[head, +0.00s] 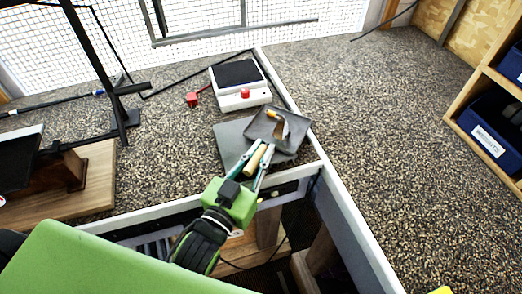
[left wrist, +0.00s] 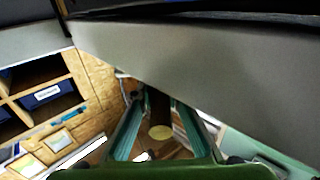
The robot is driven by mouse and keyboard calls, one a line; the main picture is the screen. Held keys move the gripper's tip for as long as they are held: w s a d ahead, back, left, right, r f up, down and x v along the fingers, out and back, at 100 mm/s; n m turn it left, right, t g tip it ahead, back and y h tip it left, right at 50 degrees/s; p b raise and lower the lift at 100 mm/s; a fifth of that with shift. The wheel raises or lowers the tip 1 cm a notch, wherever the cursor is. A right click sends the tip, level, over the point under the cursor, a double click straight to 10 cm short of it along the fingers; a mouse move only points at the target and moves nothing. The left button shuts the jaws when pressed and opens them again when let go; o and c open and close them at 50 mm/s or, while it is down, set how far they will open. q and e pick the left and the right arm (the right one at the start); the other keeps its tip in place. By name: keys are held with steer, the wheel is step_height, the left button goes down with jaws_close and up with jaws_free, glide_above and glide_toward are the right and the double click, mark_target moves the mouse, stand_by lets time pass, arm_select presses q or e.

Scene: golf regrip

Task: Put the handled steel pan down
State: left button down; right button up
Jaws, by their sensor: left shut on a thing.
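The handled steel pan (head: 298,122) is a shallow, dark grey square pan in the middle of the head view. Its wooden handle (head: 255,161) points back toward me. My left gripper (head: 260,152) is shut on this handle; the handle's round end (left wrist: 160,132) shows between the teal fingers in the left wrist view. A small tool with a yellow grip (head: 272,115) appears in the pan. The pan overlaps a flat grey plate (head: 229,136) on the speckled surface; I cannot tell whether they touch. My right gripper is not in view.
A white device (head: 241,99) with a dark top and red knob stands behind the plate. A red item (head: 192,100) lies beside it. A wooden board (head: 92,185) is at left. Blue bins (head: 490,140) sit in shelves at right. The right speckled floor is clear.

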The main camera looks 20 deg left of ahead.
arm_select(q)
steer(key=shift+f, duration=0.1)
steer(key=c, duration=2)
jaws_free()
steer(key=shift+f, duration=0.15)
steer(key=shift+r, duration=0.65)
steer(key=shift+s+a+b, duration=0.35)
steer(key=shift+s+a, duration=0.05)
steer(key=shift+s, duration=1.55)
steer(key=shift+s+a+b, duration=0.35)
steer(key=shift+s+b, duration=0.05)
steer(key=shift+s, duration=1.6)
steer(key=shift+s+a+b, duration=0.35)
steer(key=shift+s+a, duration=0.05)
steer(key=shift+s, duration=1.55)
